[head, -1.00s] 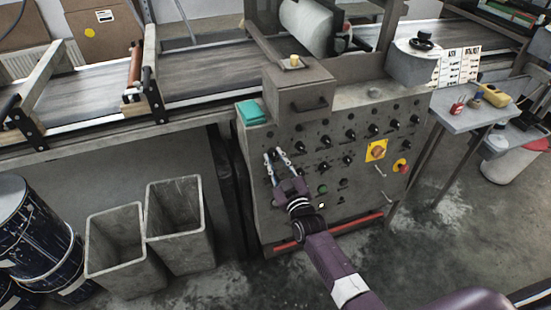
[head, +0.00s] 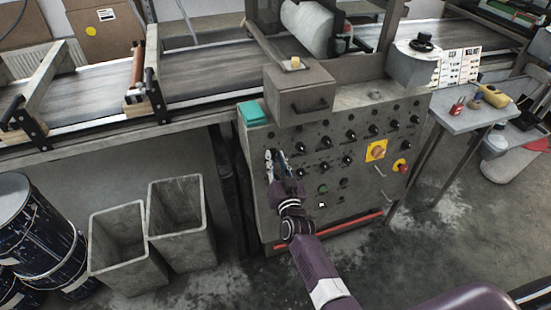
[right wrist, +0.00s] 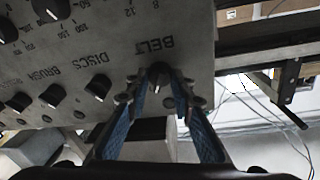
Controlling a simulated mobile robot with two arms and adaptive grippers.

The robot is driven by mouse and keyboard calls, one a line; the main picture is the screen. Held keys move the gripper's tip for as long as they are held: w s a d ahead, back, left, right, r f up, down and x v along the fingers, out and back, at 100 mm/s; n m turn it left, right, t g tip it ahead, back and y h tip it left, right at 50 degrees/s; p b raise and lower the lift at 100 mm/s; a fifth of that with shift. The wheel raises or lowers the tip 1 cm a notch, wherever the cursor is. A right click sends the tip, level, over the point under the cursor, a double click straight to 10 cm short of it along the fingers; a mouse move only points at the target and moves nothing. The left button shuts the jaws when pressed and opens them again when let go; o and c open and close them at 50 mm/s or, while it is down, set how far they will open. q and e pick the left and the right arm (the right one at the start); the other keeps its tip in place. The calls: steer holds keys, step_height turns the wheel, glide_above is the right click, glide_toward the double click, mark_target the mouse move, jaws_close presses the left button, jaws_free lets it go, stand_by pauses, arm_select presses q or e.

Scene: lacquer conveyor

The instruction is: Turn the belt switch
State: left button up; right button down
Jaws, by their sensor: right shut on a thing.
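The belt switch (right wrist: 158,76) is a dark round knob under the printed word BELT, between my right gripper's fingertips in the right wrist view. My right gripper (right wrist: 158,98) has its two blue-lined fingers closed on the knob's sides. In the head view my right gripper (head: 276,160) is at the left part of the grey control panel (head: 260,205), and it hides the belt switch there. My left gripper is in neither view.
Neighbouring black knobs (right wrist: 97,87) sit in a row beside the belt switch. Grey bins (head: 180,222) stand on the floor to the left.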

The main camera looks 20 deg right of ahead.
stand_by(0.4)
steer(key=c, duration=1.7)
jaws_free()
steer(key=s, duration=0.8)
steer(key=s+a, duration=0.1)
steer(key=s, duration=0.3)
steer(key=s+a+f+n+g+y, duration=0.1)
steer(key=s+f+g, duration=0.2)
steer(key=s+f, duration=0.55)
steer(key=s+a+f+n+g+y, duration=0.1)
steer(key=s+f+n+g, duration=0.2)
steer(key=f, duration=1)
steer(key=s+a+f+g+y, duration=0.1)
steer(key=s+a+f+g, duration=0.15)
steer(key=s+f, duration=0.65)
steer(key=s+d+f+n+g, duration=0.1)
steer(key=s+d+f+g, duration=0.1)
steer(key=s+f, duration=0.3)
steer(key=s+d+f+g+h, duration=0.1)
steer(key=s+d+f+g, duration=0.2)
steer(key=s, duration=1)
steer(key=s+d+f+n+g, duration=0.1)
steer(key=s+d+f+g, duration=0.2)
steer(key=s+f, duration=0.5)
steer(key=shift+s+d+f+n+h, duration=0.15)
steer(key=shift+s+d+n+h, duration=0.2)
steer(key=shift+s+d, duration=0.55)
